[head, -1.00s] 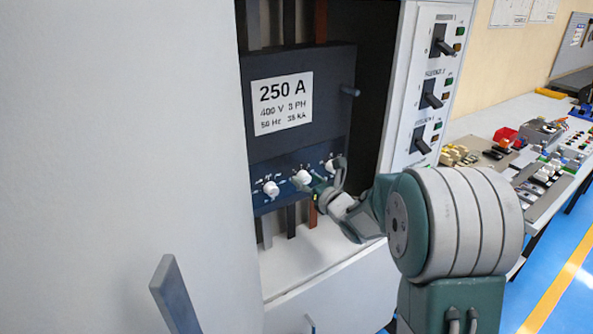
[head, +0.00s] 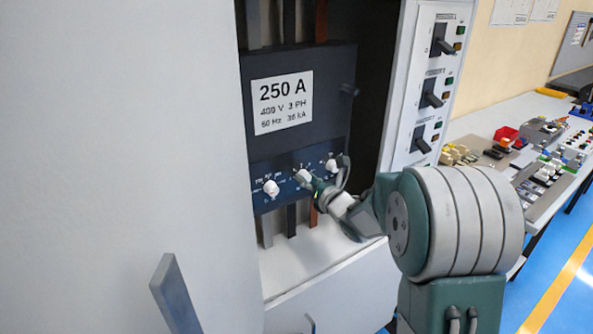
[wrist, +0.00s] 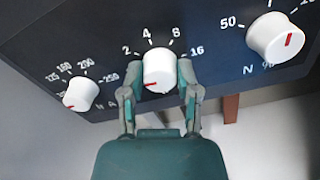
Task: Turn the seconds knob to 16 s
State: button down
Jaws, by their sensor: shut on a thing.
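The seconds knob (wrist: 160,68) is the white middle knob on the dark panel, with marks 2, 4, 8 and 16 around it in the wrist view. Its red pointer line is at the lower left of its face, below the 2 and away from the 16. My gripper (wrist: 158,84) is shut on this knob, with one finger on its left and one on its right. In the head view, my gripper (head: 323,180) reaches the middle knob (head: 302,175) from the right and partly covers the panel.
The cabinet wall (head: 130,120) stands at left. A bench (head: 520,115) with parts stands at right.

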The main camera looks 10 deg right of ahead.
jog(key=m, duration=0.8)
jog(key=shift+m, duration=0.4)
jog(key=m, duration=0.4)
jog(key=shift+m, duration=0.3)
jog(key=m, duration=1.2)
jog(key=shift+f+m, duration=0.1)
jog(key=shift+m, duration=0.2)
jog(key=m, duration=0.4)
jog(key=shift+m, duration=0.3)
jog(key=shift+a+m, duration=0.1)
jog(key=shift+m, duration=1.8)
